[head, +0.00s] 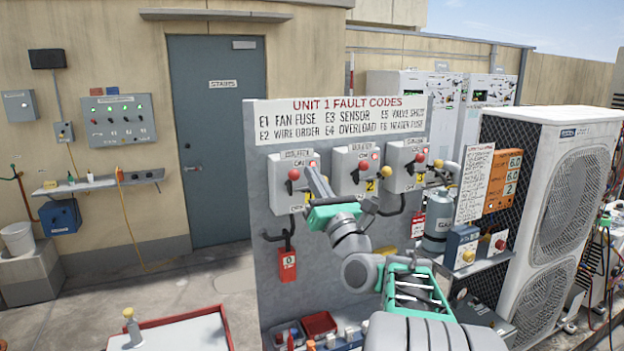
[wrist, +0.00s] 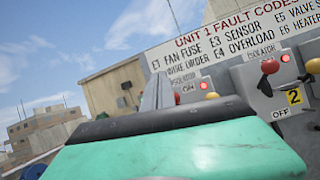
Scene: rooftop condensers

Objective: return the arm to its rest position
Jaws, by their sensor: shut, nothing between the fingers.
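My arm reaches up from the bottom of the head view towards the grey panel (head: 272,225). My gripper (head: 312,172) is shut and empty, its narrow fingers pointing up at the first isolator box (head: 280,185). The fingers overlap the box's right side; I cannot tell whether they touch it. In the wrist view my gripper (wrist: 158,92) stands upright with its fingers together, just in front of the same box.
The second (head: 346,158) and third isolator boxes (head: 399,155) sit to the right. A red tag (head: 287,265) hangs below. A grey cylinder (head: 437,233) and a large condenser (head: 545,190) stand right. A red-rimmed tray (head: 180,323) is lower left. Open floor lies left.

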